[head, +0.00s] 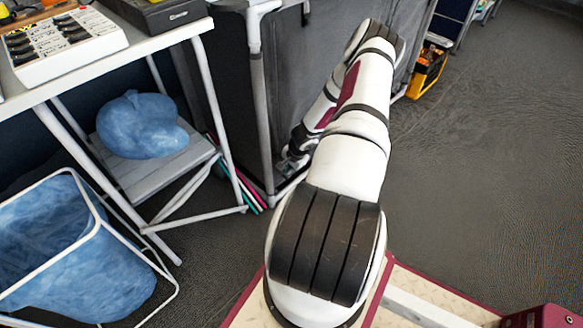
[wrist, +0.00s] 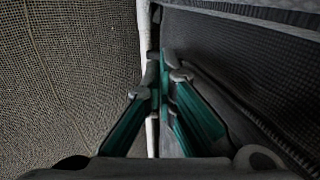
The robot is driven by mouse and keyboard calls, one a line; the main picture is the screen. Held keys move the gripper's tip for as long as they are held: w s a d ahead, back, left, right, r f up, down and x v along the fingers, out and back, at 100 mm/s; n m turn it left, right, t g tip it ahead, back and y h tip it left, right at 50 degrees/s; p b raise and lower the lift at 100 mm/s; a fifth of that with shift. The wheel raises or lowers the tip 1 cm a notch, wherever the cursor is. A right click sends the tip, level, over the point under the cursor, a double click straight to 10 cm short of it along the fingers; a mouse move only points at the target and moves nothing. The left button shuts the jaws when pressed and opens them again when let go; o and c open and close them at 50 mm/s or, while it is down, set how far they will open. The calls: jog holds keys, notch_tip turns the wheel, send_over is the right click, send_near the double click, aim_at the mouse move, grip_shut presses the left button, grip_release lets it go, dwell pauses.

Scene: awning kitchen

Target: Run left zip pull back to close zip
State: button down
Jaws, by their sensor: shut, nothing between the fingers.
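My gripper (wrist: 160,75) is shut and empty in the wrist view, with its teal fingers meeting at the tips. The fingertips are in front of a white upright pole (wrist: 144,25), at the edge of a dark fabric panel (wrist: 235,60). A toothed dark strip that looks like a zip (wrist: 270,138) runs diagonally at lower right, to the right of the fingers. I cannot make out a zip pull. In the head view my gripper (head: 293,160) is small and partly hidden by my arm, low beside the grey fabric unit (head: 305,50).
A white-framed table (head: 60,75) with a low shelf (head: 165,175) holding a blue bag (head: 143,125) stands at left. A blue-lined bin (head: 75,265) is in front of it. A yellow crate (head: 428,72) stands beyond my arm. The dark floor (head: 480,170) at right is clear.

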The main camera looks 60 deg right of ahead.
aim_at(285, 176)
jog(key=shift+b+x, duration=0.7)
jog(key=shift+x, duration=1.05)
jog(key=shift+f, duration=2.55)
